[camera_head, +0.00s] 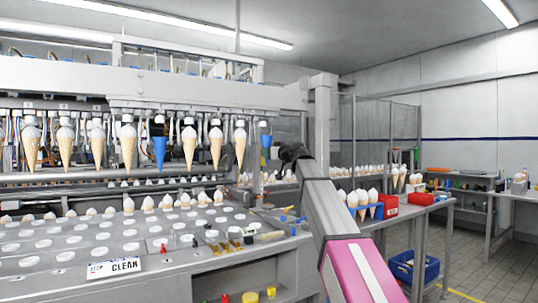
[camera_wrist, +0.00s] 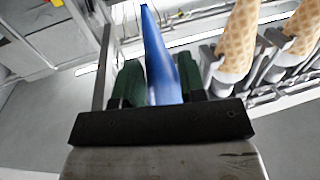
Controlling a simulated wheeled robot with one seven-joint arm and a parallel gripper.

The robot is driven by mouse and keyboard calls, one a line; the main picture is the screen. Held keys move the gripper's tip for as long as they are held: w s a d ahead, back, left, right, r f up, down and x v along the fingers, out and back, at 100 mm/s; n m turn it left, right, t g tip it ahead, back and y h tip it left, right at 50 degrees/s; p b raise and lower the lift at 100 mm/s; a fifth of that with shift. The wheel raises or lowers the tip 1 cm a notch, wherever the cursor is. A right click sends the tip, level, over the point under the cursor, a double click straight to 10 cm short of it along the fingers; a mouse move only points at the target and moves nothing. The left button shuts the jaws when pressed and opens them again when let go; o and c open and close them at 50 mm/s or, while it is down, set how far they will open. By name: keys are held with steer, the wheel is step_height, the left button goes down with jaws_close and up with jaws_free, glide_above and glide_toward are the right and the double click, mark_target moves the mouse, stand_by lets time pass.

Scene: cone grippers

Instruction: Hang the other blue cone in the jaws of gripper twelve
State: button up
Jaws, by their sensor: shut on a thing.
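One blue cone (camera_head: 159,150) hangs point down in the machine's row of jaws, among waffle cones with white tops. A second blue cone (camera_wrist: 172,62) is between the green fingers of my gripper (camera_wrist: 160,82), which is shut on it. In the head view this cone (camera_head: 265,141) shows at the right end of the hanging row, just left of my dark wrist (camera_head: 293,152). A machine jaw (camera_head: 263,124) is right above it; I cannot tell whether it touches the cone. The jaw numbers are not readable.
Waffle cones (camera_wrist: 237,52) hang close to the right of my gripper in the wrist view. Below the row is a plate (camera_head: 120,246) with several round white-capped holes and a "CLEAN" sign (camera_head: 113,267). A side table with red bins (camera_head: 420,199) stands to the right.

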steer(key=shift+w+a, duration=0.15)
steer(key=shift+w, duration=0.1)
steer(key=shift+w+d+x, duration=0.1)
steer(key=shift+x, duration=0.75)
steer(key=shift+w+d+x, duration=0.15)
steer(key=shift+x, duration=0.65)
steer(key=shift+f, duration=0.6)
stand_by(1.1)
steer(key=o, duration=1.2)
steer(key=s+a+v, duration=0.1)
steer(key=v, duration=0.7)
steer(key=shift+s, duration=0.45)
steer(key=shift+d, duration=0.15)
stand_by(0.7)
